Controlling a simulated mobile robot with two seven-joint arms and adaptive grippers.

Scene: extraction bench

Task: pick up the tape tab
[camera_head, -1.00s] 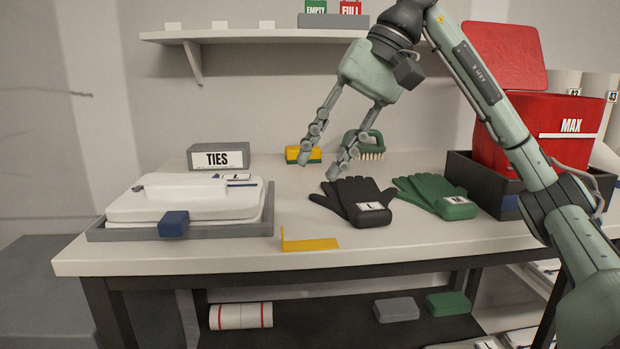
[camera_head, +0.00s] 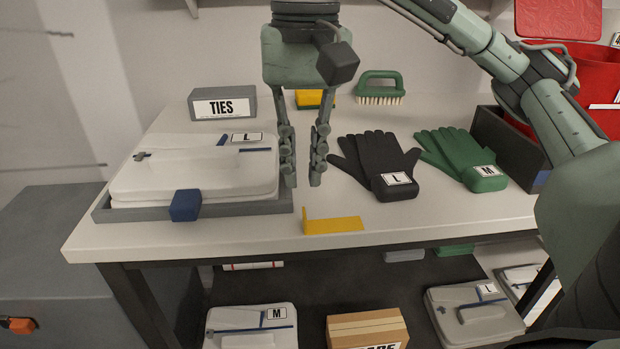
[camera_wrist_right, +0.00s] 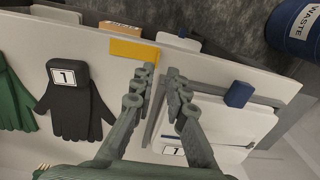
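The tape tab (camera_head: 334,225) is a flat yellow strip near the front edge of the bench, with a short upright flap at its left end. It also shows in the right wrist view (camera_wrist_right: 133,49), beyond the fingertips. My right gripper (camera_head: 303,183) points down above the bench, behind the flap end of the tab and apart from it. Its two fingers are apart with nothing between them, as the right wrist view (camera_wrist_right: 160,72) also shows. My left gripper is in neither view.
A grey tray (camera_head: 245,208) with white packs and a blue block (camera_head: 185,205) stands close left of the gripper. Black gloves (camera_head: 372,160) and green gloves (camera_head: 462,160) lie to the right. A green brush (camera_head: 380,88) and a TIES box (camera_head: 222,104) stand behind.

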